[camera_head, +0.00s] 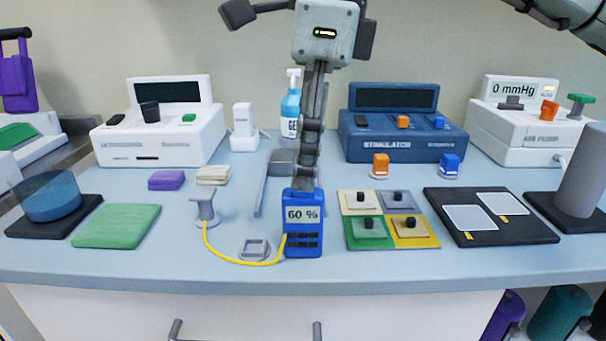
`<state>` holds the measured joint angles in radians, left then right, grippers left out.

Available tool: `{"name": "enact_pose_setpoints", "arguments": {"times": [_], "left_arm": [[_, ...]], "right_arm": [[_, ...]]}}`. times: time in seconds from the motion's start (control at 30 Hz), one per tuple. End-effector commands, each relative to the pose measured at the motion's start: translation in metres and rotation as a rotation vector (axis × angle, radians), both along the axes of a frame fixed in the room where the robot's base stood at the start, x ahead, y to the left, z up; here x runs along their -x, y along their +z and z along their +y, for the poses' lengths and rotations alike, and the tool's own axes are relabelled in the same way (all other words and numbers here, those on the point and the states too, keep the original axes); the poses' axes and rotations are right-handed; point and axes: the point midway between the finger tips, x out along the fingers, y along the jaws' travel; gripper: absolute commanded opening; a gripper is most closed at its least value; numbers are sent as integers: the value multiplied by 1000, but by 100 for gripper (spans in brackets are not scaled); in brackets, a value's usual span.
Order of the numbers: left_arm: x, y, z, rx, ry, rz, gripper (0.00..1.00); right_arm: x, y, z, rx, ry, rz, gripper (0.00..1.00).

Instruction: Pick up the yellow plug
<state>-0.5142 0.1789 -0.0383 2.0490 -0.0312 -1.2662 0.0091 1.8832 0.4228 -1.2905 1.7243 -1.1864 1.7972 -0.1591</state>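A yellow lead (243,262) runs from a grey spool-shaped stand (205,208) to the left side of a blue box (303,243) reading "60 %". I cannot make out a separate yellow plug body; one yellow end shows at the stand and the other at the box. My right gripper (308,170) comes down from the top centre, with its lower end over the top edge of the blue box in the picture. It is seen nearly edge-on, so its finger gap is hidden. I cannot tell whether it touches the box. My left gripper is out of view.
A grey socket-like frame (254,249) lies left of the box. Right of it are a four-colour board (355,235) with dark knobs and a black mat (487,237) with two pads. A green towel (117,225) lies left. Machines and a blue bottle (290,105) stand behind.

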Motion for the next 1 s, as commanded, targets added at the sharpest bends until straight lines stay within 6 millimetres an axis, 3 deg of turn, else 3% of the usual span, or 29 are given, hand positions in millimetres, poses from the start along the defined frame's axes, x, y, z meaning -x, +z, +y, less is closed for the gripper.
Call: {"name": "enact_pose_setpoints", "arguments": {"times": [0.3,0.6,1.0], "left_arm": [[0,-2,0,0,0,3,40],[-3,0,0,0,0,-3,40],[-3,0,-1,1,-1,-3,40]], "right_arm": [[0,-7,1,-2,-1,0,37],[0,-6,1,-2,0,0,0],[0,-2,1,-3,0,-1,0]]}}
